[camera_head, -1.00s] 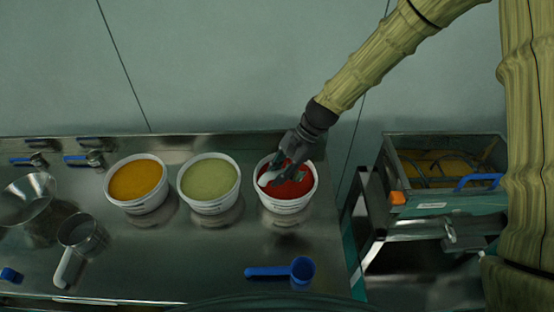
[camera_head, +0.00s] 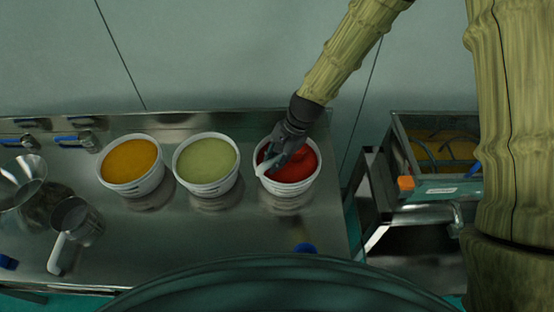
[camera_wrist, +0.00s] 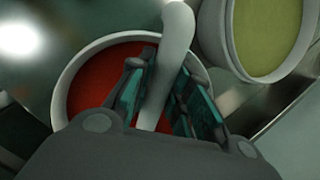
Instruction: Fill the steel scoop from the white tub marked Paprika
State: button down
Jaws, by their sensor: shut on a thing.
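The white tub of red powder (camera_head: 297,184) stands at the right of the tub row; its label cannot be read. It also shows in the wrist view (camera_wrist: 67,73). My gripper (camera_head: 274,153) is over the left side of this tub, pointing down. It is shut on the smooth, pale handle of a scoop (camera_wrist: 172,45), which passes between the fingers. In the head view the pale handle (camera_head: 262,168) shows at the tub's left rim. The scoop's bowl is hidden, so its fill and depth in the powder cannot be told.
A tub of green powder (camera_head: 207,188) and a tub of orange powder (camera_head: 131,190) stand to the left. A pale-handled metal cup (camera_head: 57,250) and a steel funnel-like bowl (camera_head: 30,168) are farther left. A blue scoop (camera_head: 305,248) is mostly hidden at the front.

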aim_at(270, 160)
jog(key=shift+s+a+r+t+h+p, duration=0.2)
jog(key=shift+r+t+h+p, duration=0.25)
jog(key=shift+r+p, duration=0.2)
jog(key=shift+s+a+r+t+h+p, duration=0.15)
jog(key=shift+s+r+t+h+p, duration=0.1)
jog(key=shift+r+t+h+p, duration=0.25)
jog(key=shift+s+a+r+t+h+p, duration=0.25)
jog(key=shift+r+t+p, duration=0.1)
jog(key=shift+r+p, duration=0.35)
jog(key=shift+w, duration=0.1)
